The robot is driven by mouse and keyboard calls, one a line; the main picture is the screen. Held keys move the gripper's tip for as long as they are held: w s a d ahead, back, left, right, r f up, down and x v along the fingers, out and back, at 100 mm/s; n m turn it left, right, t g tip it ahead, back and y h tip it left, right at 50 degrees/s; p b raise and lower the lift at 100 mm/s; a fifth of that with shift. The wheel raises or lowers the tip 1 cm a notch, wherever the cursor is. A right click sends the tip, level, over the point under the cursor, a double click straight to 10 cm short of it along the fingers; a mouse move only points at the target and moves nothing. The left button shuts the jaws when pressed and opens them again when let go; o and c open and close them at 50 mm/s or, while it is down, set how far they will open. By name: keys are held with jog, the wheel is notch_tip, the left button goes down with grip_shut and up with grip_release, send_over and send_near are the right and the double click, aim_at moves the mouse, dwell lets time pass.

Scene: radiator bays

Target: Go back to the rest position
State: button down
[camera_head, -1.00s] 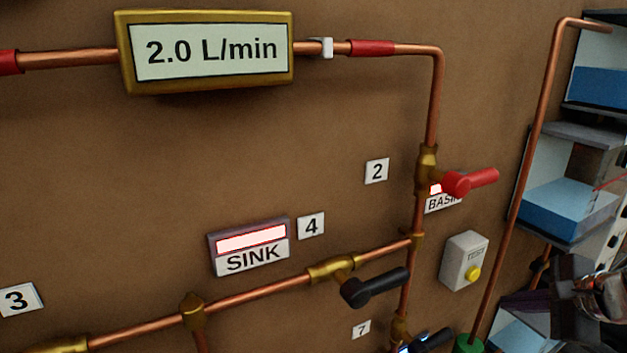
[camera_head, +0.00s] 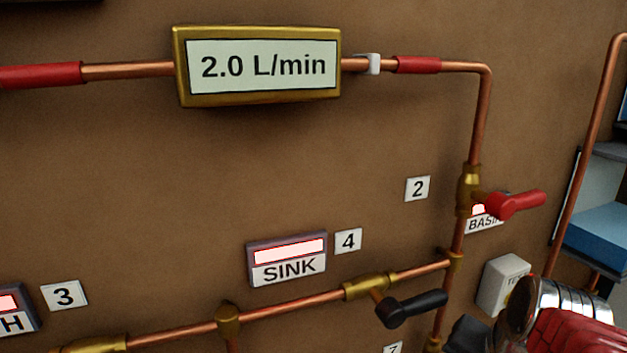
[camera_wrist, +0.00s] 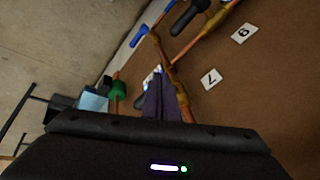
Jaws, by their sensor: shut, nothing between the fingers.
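My gripper (camera_wrist: 160,100) shows in the wrist view as dark purple fingers closed together, with nothing held between them. Its black body fills the bottom of that view. The fingers point toward the pipework and hide part of it, but I cannot tell how far off they are. In the head view, a red and silver part of my arm (camera_head: 570,325) is at the lower right, in front of the panel. The gripper's fingers are not clear there.
A brown panel carries copper pipes, a flow display (camera_head: 263,66) reading 2.0 L/min, a red-handled valve (camera_head: 515,204) and a black-handled valve (camera_head: 412,308). A lit SINK sign (camera_head: 288,260) and a grey button box (camera_head: 502,284) are near. Grey floor (camera_wrist: 50,45) is open at the wrist view's left.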

jog(key=s+a+n+t, duration=0.1)
jog(key=s+a+n, duration=0.3)
jog(key=a+n, duration=0.3)
jog(key=shift+a+r+n, duration=0.35)
jog(key=shift+a+n, duration=0.05)
jog(key=shift+a, duration=0.4)
jog(key=shift+a, duration=0.1)
dwell(1.3)
